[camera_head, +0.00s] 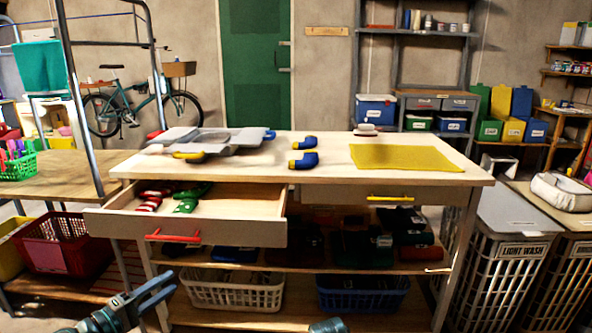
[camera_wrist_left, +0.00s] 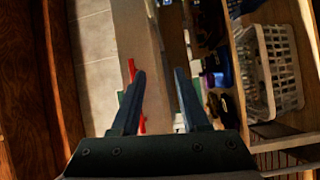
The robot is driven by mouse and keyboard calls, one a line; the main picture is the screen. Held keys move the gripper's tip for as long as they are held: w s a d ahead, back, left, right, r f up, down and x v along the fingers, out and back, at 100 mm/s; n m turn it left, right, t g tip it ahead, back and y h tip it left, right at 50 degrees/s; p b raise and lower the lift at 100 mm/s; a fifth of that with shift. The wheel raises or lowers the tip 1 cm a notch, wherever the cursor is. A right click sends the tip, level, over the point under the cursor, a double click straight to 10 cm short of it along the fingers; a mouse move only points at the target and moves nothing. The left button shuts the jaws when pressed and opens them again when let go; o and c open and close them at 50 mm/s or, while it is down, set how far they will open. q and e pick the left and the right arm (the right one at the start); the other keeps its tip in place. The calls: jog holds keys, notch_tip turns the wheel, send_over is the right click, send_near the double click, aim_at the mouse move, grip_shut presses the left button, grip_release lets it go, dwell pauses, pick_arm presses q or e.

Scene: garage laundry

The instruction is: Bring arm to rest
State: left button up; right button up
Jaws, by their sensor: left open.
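My left gripper (camera_head: 166,283) is at the lower left of the head view, low in front of the workbench and below the open drawer (camera_head: 215,228). Its two dark fingers are apart with nothing between them. They also show apart and empty in the left wrist view (camera_wrist_left: 160,76), where the red drawer handle (camera_wrist_left: 132,70) appears close beside one finger. I cannot tell the exact gap to it. The drawer is pulled out at the bench's left and holds red and green items.
The bench top (camera_head: 330,170) carries a grey folded item, blue-yellow pieces and a yellow cloth (camera_head: 405,158). A white basket (camera_head: 232,290) and a blue basket (camera_head: 362,294) stand on the low shelf. A red crate (camera_head: 65,243) is at left, a light wash hamper (camera_head: 512,255) at right.

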pick_arm(q)
jog(key=w+d+f+m+g+h, duration=0.1)
jog(key=d+f+m+g, duration=0.4)
jog(key=d, duration=0.6)
jog(key=s+d+f+m+g+y, duration=0.5)
jog(key=s+d+f+y, duration=0.1)
jog(key=d+f, duration=0.25)
jog(key=s+d+f+m+g+y, duration=0.4)
jog(key=s+d+f+g+y, duration=0.2)
jog(key=d+f, duration=0.25)
notch_tip(320, 180, up, 39)
jog(key=p, duration=3.8)
jog(key=shift+f+p, duration=0.15)
jog(key=shift+p, duration=0.25)
